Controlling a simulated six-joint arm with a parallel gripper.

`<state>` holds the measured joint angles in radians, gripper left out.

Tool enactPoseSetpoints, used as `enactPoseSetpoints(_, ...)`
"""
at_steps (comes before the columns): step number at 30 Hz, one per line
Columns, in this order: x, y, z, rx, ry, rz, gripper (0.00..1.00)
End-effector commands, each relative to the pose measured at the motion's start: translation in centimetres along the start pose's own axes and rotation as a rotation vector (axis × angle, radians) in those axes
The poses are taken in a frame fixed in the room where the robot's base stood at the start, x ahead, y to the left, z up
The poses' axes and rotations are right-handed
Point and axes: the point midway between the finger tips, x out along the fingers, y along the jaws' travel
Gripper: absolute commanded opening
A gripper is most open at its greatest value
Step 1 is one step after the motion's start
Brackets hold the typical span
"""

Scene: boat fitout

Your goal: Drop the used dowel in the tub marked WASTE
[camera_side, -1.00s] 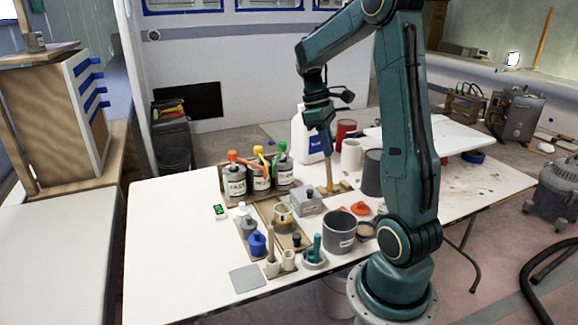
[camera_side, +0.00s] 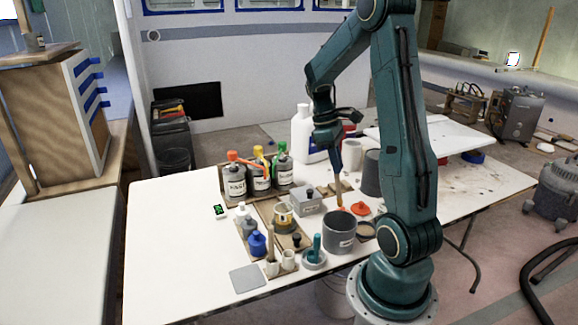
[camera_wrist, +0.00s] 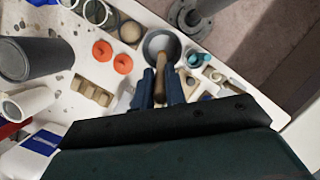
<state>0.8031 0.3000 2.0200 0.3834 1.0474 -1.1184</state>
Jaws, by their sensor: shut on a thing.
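My gripper (camera_side: 337,168) is shut on the wooden dowel (camera_side: 339,190), which hangs upright below it. The dark grey tub (camera_side: 340,238) stands on the bench with a white label too small to read. The dowel's lower end is at about the tub's rim in the side view; I cannot tell whether it is just above or behind the rim. In the wrist view the dowel (camera_wrist: 160,86) sits between the blue fingers (camera_wrist: 160,92), its far end overlapping the round tub opening (camera_wrist: 150,45).
A wooden block (camera_side: 338,187) stands behind the tub. An orange lid (camera_side: 360,209) lies to its right, and a teal-handled item in a small dish (camera_side: 315,258) is at its left front. Labelled bottles (camera_side: 258,178) stand left. The bench's left side (camera_side: 165,230) is clear.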

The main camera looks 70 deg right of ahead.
Motion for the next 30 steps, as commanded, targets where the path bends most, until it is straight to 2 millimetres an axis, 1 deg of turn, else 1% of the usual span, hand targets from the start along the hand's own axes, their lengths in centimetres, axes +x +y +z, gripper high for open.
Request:
enactPoseSetpoints(11, 1.6, 0.1, -0.5, 0.001, -0.001, -0.001, 0.00)
enactPoseSetpoints(30, 5.1, 0.2, -1.2, 0.000, -0.001, -0.002, 0.00)
